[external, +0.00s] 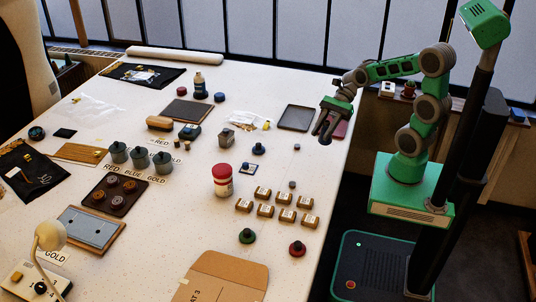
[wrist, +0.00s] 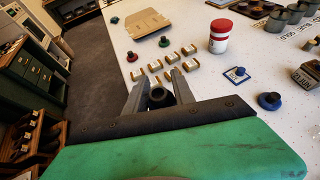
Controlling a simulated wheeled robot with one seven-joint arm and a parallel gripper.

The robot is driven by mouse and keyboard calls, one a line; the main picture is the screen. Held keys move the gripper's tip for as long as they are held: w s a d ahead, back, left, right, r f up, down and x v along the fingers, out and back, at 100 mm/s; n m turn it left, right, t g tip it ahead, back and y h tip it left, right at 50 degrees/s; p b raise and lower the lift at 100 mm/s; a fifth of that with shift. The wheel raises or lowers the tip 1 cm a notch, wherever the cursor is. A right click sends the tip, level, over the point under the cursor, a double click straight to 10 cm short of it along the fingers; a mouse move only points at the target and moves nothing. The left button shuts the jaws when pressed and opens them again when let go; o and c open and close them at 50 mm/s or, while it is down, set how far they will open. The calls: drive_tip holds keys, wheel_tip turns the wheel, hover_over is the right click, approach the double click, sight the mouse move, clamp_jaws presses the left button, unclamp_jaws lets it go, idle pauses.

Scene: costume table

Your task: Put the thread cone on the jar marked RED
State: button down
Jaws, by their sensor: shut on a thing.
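My gripper (external: 326,128) is at the right edge of the table, high over it or just beyond it. In the wrist view its two fingers (wrist: 158,95) are closed on a dark round thing with a hollow-looking end, which appears to be the thread cone (wrist: 157,96). In the external view the dark cone (external: 325,140) shows small at the fingertips. Three grey-green jars stand in a row left of centre, behind a strip reading RED, BLUE, GOLD. The leftmost, the RED jar (external: 118,153), stands by the word RED; the BLUE jar (external: 139,158) and GOLD jar (external: 163,163) follow.
A blue knob (external: 258,149) and a metal block (external: 226,138) stand nearer the middle. A brown tray (external: 116,194) lies before the jars.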

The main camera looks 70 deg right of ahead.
drive_tip(key=s+a+n+g, duration=0.3)
drive_tip(key=a+n+g, duration=0.25)
drive_tip(key=a, duration=1.15)
drive_tip(key=w+d+r+m+t+h, duration=0.1)
drive_tip(key=w+r+m+t, duration=0.35)
drive_tip(key=w, duration=0.65)
drive_tip(key=w+d+r+m+t+h, duration=0.1)
drive_tip(key=w+r+m+t, duration=0.4)
drive_tip(key=w, duration=0.5)
drive_tip(key=p, duration=0.4)
hover_over(215, 172)
wheel_tip(215, 172, down, 8)
wheel_tip(215, 172, down, 4)
drive_tip(key=shift+w+r+n+g, duration=0.1)
drive_tip(key=shift+n+g, duration=0.3)
